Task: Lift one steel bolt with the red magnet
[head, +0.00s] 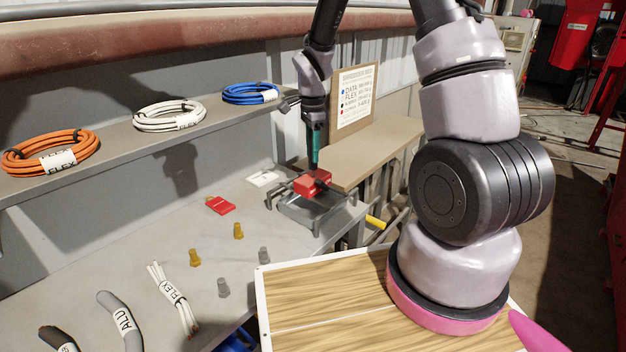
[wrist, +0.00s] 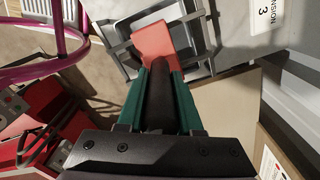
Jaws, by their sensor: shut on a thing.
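My gripper (head: 316,163) is at the far end of the bench, over a grey tray. In the wrist view its green fingers (wrist: 158,95) are shut around a dark handle, with the red magnet (wrist: 157,42) beyond the tips. The red magnet (head: 311,184) shows in the head view at the tray; I cannot tell whether it touches it. Two grey steel-looking bolts stand upright on the bench, a farther one (head: 263,256) and a nearer one (head: 223,288), well apart from the gripper. The magnet's underside is hidden.
The grey tray (head: 303,214) sits in a rack. Two brass-coloured bolts (head: 238,231) (head: 194,258), a red flat piece (head: 220,205), a white piece (head: 262,178) and cable scraps (head: 172,293) lie on the bench. A wood-topped surface (head: 330,290) is in front. Coils line the shelf.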

